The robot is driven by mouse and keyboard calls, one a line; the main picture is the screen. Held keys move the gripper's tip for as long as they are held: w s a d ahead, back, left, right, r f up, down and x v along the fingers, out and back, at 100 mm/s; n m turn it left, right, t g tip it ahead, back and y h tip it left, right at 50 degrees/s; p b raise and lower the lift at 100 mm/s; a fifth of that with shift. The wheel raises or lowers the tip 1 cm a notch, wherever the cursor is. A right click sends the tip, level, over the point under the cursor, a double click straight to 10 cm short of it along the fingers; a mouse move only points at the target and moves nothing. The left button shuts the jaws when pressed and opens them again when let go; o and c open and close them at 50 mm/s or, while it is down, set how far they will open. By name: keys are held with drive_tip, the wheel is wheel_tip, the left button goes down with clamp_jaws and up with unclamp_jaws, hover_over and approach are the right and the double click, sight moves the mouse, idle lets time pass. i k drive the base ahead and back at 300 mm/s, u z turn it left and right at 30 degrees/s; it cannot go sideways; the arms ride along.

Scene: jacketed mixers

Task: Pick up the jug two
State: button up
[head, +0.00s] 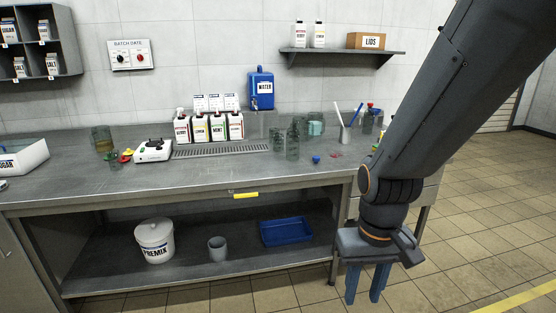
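No vessel carries a readable "two" mark, so I cannot tell which is jug two. Several clear greenish vessels stand on the steel counter (70,180). A tinted vessel (101,139) is at the left back. A clear tall vessel (292,146) stands right of the drip grating, with others close around it. A teal-tinted vessel (316,124) is behind them. My gripper (364,294) hangs pointing down in front of the counter's right end, apart from all vessels. Its two blue fingers are spread with nothing between them.
A shelf (340,53) hangs above. Below are a premix bucket (154,241) and a blue tray (286,232). Floor at right is clear.

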sight(317, 118)
drive_tip(key=z, duration=0.2)
drive_tip(key=i, duration=1.75)
drive_tip(key=z, duration=0.2)
